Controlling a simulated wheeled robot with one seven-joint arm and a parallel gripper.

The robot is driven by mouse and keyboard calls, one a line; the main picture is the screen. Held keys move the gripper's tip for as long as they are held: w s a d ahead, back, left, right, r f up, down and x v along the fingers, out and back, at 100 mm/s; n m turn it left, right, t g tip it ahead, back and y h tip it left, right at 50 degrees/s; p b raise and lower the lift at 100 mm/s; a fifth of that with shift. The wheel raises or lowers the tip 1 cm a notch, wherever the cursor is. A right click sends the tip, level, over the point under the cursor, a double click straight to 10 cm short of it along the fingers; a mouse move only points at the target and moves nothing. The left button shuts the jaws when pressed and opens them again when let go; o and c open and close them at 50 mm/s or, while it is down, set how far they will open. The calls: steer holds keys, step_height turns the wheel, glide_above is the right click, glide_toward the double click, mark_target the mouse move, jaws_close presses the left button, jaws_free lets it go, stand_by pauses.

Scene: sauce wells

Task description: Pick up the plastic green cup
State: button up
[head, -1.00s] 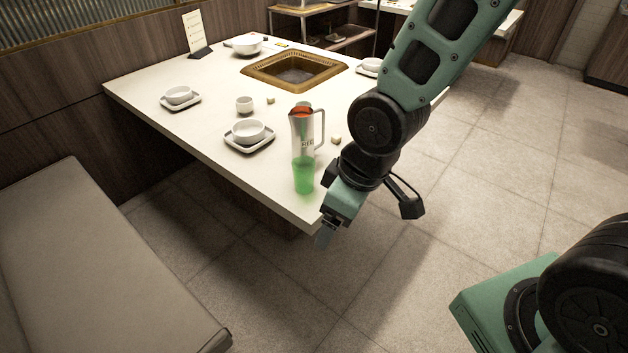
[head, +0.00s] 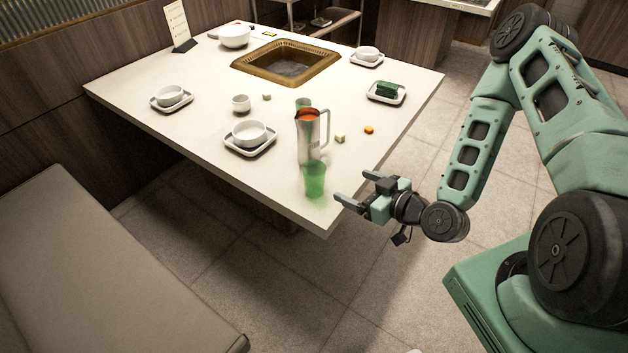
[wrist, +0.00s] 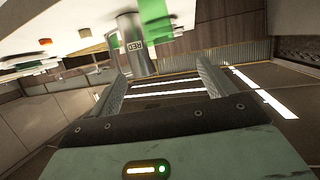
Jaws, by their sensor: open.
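A translucent green cup (head: 315,180) stands upright near the front corner of the white table (head: 210,180) in the head view. A second green cup (head: 303,103) shows partly behind the metal pitcher. My gripper (head: 348,191) is open and empty, just right of the near cup at the table's edge, its fingers pointing left toward it and apart from it. In the wrist view, the near green cup (wrist: 155,22) appears at the top, beyond the open fingers, cut by the frame edge. The view there is tilted.
A metal pitcher (head: 312,140) with orange-red contents stands right behind the near cup; it also shows in the wrist view (wrist: 134,45). Bowls on trays (head: 249,134), small cubes (head: 340,138) and a grill (head: 285,62) lie farther back. A bench (head: 90,270) is at left.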

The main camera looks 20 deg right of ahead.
steer(key=f+b+x, duration=0.1)
steer(key=b+x, duration=0.3)
steer(key=b, duration=0.4)
glide_toward(307, 166)
steer(key=w+a, duration=0.1)
steer(key=w, duration=0.2)
steer(key=shift+s+f+p+x, duration=0.1)
steer(key=shift+f+p+x, duration=0.05)
steer(key=shift+x, duration=0.85)
steer(key=shift+s+f+p+x, duration=0.1)
steer(key=shift+p+x, duration=0.1)
steer(key=shift+x, duration=0.75)
steer(key=shift+f+p+x, duration=0.15)
steer(key=shift+x, duration=0.85)
steer(key=shift+a, duration=0.15)
steer(key=c, duration=1)
